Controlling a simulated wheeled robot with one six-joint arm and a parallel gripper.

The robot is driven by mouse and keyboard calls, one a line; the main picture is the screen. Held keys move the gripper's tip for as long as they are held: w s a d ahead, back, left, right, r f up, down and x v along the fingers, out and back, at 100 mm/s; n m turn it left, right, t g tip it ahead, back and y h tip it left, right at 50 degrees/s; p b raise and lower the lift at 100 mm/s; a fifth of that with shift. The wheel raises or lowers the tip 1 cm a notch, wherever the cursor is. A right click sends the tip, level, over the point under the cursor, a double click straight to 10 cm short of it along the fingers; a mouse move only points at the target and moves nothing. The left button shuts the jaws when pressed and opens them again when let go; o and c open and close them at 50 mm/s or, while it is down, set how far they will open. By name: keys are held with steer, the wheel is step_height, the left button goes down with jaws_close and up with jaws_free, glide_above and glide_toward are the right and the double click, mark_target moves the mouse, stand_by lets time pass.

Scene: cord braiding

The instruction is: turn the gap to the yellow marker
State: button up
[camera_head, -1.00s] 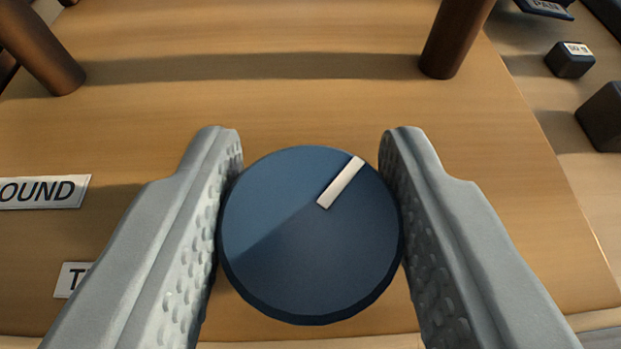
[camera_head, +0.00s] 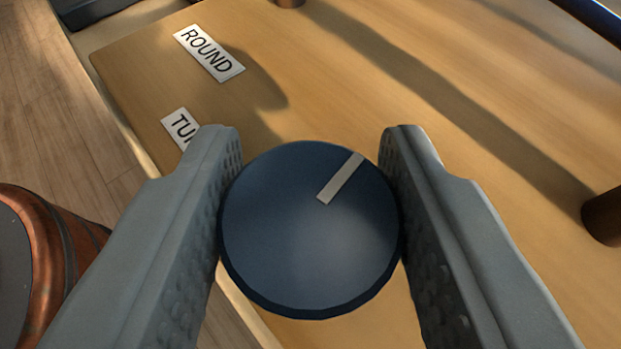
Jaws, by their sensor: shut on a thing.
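A round dark blue knob (camera_head: 300,250) with a pale bar (camera_head: 340,178) on its top sits between the fingers of my gripper (camera_head: 311,200). The bar points to the upper right in the picture. Both fingers touch the knob's sides, and my gripper is shut on it. No yellow marker and no gap show in this view. My fingers and the knob hide part of the board below.
The knob is above a wooden board (camera_head: 330,80) with a "ROUND" label (camera_head: 209,52) and a partly hidden label starting "TU" (camera_head: 180,126). A brown post (camera_head: 604,216) stands at the right edge. A copper-coloured round thing (camera_head: 55,255) is at the lower left.

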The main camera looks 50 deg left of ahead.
steer(key=shift+n+g+y, duration=1.2)
steer(key=shift+n+g, duration=1.1)
steer(key=shift+g, duration=0.1)
steer(key=o, duration=1)
steer(key=shift+r, duration=0.1)
